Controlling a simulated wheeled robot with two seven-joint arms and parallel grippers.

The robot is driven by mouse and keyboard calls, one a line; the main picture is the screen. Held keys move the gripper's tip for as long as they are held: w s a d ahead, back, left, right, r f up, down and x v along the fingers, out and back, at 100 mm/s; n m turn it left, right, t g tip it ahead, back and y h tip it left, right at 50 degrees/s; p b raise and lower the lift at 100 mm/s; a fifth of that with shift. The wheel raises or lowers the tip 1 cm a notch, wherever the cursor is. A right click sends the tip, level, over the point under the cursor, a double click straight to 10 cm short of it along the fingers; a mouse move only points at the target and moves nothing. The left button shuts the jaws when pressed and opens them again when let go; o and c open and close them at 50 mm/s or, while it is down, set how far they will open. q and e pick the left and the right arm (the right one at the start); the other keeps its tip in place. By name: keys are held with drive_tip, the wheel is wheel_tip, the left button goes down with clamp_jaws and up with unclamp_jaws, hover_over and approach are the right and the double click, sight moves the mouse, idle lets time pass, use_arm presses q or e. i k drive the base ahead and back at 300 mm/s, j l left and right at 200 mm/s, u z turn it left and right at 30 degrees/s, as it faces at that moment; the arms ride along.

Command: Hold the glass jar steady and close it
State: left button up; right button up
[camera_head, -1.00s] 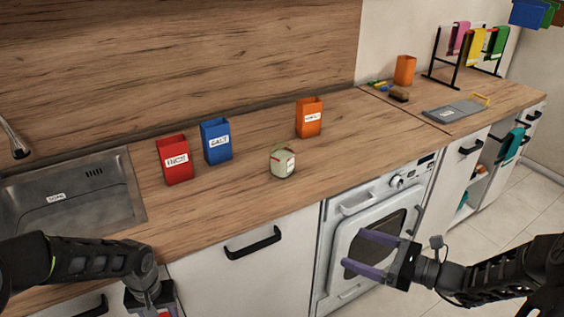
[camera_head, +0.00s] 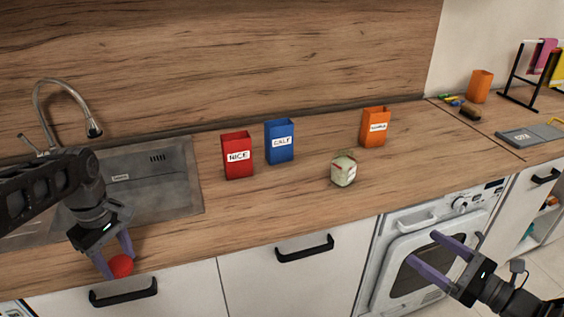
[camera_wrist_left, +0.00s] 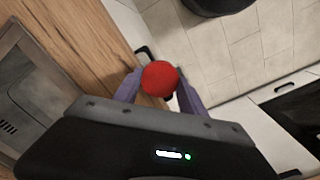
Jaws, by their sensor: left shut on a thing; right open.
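The glass jar (camera_head: 343,169) stands upright on the wooden counter, right of the middle in the head view. It is pale green with a white label; whether its top is covered is too small to tell. My left gripper (camera_head: 117,262) is shut on a red round thing (camera_head: 121,266), in front of the counter's front edge by the sink. The red thing also shows between the fingers in the left wrist view (camera_wrist_left: 160,78).
A red rice box (camera_head: 237,156), a blue box (camera_head: 280,142) and an orange box (camera_head: 374,127) stand behind the jar. The sink (camera_head: 150,177) with its faucet (camera_head: 72,90) is at left.

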sight(344, 164)
drive_tip(key=i+j, duration=0.2)
drive_tip(key=i, duration=0.25)
drive_tip(key=i+j, duration=0.25)
drive_tip(key=i, duration=0.15)
